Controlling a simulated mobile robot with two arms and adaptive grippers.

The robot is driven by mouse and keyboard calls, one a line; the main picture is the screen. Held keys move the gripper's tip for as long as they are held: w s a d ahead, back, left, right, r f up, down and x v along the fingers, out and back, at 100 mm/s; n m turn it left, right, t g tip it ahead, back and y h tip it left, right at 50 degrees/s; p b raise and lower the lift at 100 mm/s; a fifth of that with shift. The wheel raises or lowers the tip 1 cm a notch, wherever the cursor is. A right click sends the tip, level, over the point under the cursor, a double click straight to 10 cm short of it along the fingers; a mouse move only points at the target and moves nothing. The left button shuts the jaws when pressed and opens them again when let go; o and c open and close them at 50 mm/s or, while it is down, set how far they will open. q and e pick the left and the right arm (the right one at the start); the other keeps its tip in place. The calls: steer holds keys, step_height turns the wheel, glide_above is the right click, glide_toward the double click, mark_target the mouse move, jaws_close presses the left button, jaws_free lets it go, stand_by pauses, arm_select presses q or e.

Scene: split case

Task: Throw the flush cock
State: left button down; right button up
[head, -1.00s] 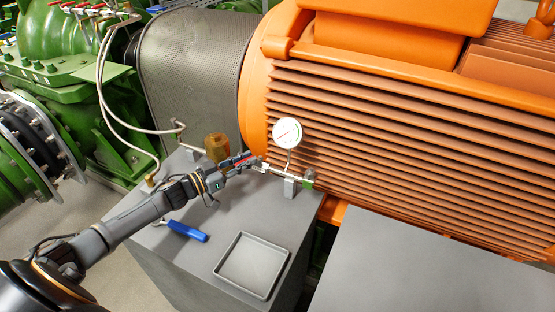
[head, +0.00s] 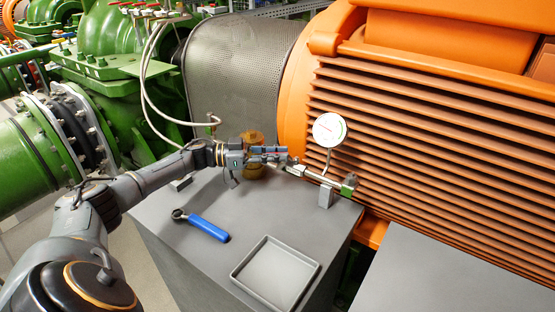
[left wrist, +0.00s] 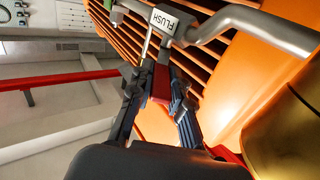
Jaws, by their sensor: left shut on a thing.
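The flush cock sits on a metal pipe line; its white "FLUSH" tag (left wrist: 172,24) shows in the left wrist view. My left gripper (head: 274,154) is at the left part of this line, between the amber bowl and the gauge. In the left wrist view its dark fingers (left wrist: 160,95) are shut on the cock's red lever (left wrist: 161,80). In the head view the fingers hide most of the lever and part of the cock. A round white gauge (head: 329,130) stands on the line to the right of the gripper. My right gripper is not in view.
An amber bowl (head: 253,143) stands just behind my left wrist. A blue-handled wrench (head: 208,229) and a shallow grey tray (head: 238,272) lie on the grey bench (head: 160,222). The orange ribbed motor (head: 430,130) rises close behind the line.

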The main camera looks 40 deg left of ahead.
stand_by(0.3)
arm_select(q)
steer(key=c, duration=1.2)
jaws_free()
steer(key=v, duration=1.2)
